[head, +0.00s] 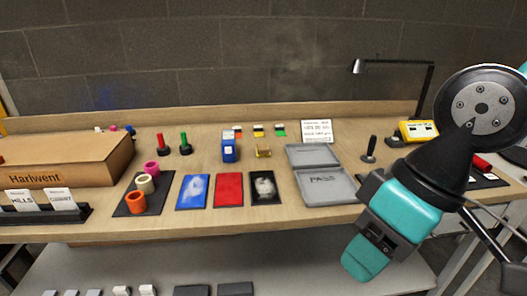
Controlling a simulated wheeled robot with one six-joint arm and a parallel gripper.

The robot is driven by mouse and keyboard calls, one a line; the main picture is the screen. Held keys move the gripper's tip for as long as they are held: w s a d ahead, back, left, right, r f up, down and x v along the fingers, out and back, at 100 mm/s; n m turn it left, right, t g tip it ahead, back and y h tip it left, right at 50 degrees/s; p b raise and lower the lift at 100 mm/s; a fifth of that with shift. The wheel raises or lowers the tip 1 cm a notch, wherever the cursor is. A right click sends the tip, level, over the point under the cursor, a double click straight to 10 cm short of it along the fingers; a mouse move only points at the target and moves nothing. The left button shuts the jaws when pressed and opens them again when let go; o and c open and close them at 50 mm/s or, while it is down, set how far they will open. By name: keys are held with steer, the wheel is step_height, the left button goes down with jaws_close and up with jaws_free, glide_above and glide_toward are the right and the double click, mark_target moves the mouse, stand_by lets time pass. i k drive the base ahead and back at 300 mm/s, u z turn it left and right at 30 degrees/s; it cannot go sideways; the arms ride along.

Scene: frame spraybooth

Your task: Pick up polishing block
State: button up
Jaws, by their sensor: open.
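No object is clearly marked as the polishing block. Small block-like things on the bench are a blue block (229,150) and a yellowish block (263,152), standing side by side behind the coloured pads. My gripper (364,262) is at the lower right, in front of the bench edge, pointing down and left. It is open, with nothing visible in it. It is well apart from both blocks. My arm hides part of the bench's right side.
Blue (193,191), red (229,189) and black (267,188) pads lie near the front edge. A grey open case (328,199) stands right of them. A cardboard box (70,160) and rolls on a dark mat (118,206) are left. A lamp (432,90) rises at right.

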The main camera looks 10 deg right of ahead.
mark_target(262, 150)
steer(key=u, duration=0.45)
steer(key=i, duration=1.4)
steer(key=u, duration=0.1)
